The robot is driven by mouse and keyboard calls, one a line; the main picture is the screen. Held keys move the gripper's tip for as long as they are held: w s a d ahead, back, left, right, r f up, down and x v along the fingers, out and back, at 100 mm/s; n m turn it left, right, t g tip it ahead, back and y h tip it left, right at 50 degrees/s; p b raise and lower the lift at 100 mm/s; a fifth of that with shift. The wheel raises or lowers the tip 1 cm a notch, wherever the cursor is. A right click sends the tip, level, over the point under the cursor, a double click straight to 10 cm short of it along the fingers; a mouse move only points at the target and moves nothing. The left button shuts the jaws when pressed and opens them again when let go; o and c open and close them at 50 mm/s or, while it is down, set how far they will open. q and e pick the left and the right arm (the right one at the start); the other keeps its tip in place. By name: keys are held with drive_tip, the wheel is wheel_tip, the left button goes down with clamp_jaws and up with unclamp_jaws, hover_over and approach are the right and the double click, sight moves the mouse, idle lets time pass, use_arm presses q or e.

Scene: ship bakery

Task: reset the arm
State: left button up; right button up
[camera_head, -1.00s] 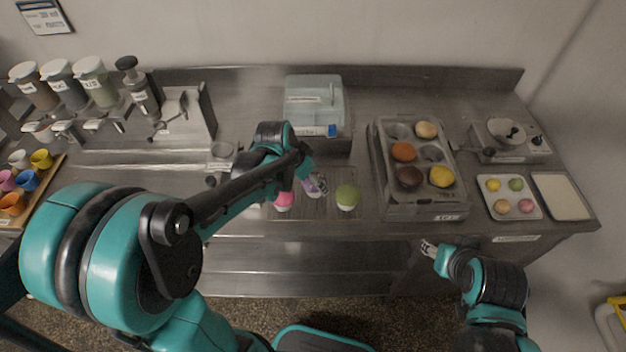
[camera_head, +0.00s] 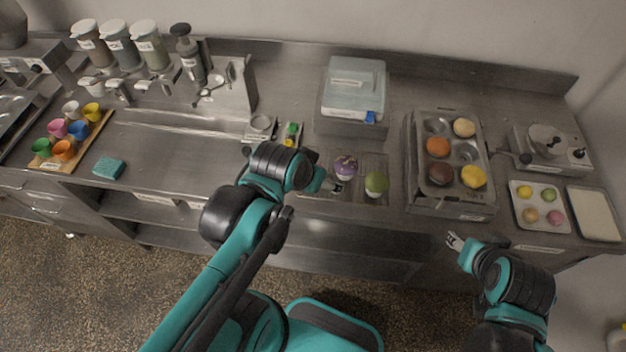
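My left arm reaches over the front of the steel counter, and its gripper (camera_head: 337,186) points right beside a purple-topped cupcake (camera_head: 346,167). The fingers are small and partly merge with the cupcake, so I cannot tell if they touch it or are open. My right gripper (camera_head: 454,240) hangs in front of the counter's front edge, below the muffin tin, with nothing seen in it. Its fingers are too small to tell open from shut. A green-topped cupcake (camera_head: 376,185) stands right of the purple one on a wire rack (camera_head: 362,197).
A muffin tin (camera_head: 484,190) with several muffins stands right of the rack. A tray of small buns (camera_head: 515,194) and a white tray (camera_head: 594,212) lie farther right. A lidded box (camera_head: 354,80) stands behind. Colored cups, a sponge (camera_head: 109,168) and dispensers occupy the left.

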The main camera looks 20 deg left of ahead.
use_arm(q)
drive_tip(key=shift+s+a+f+n+t, duration=0.15)
drive_tip(key=shift+s+n, duration=0.1)
drive_tip(key=shift+s, duration=0.2)
drive_tip(key=shift+s+d+f+n+t, duration=0.15)
drive_tip(key=shift+s+n, duration=0.1)
drive_tip(key=shift+s, duration=0.2)
drive_tip(key=shift+a, duration=0.1)
wheel_tip(320, 180, down, 6)
drive_tip(key=b, duration=0.6)
drive_tip(key=shift+r, duration=0.1)
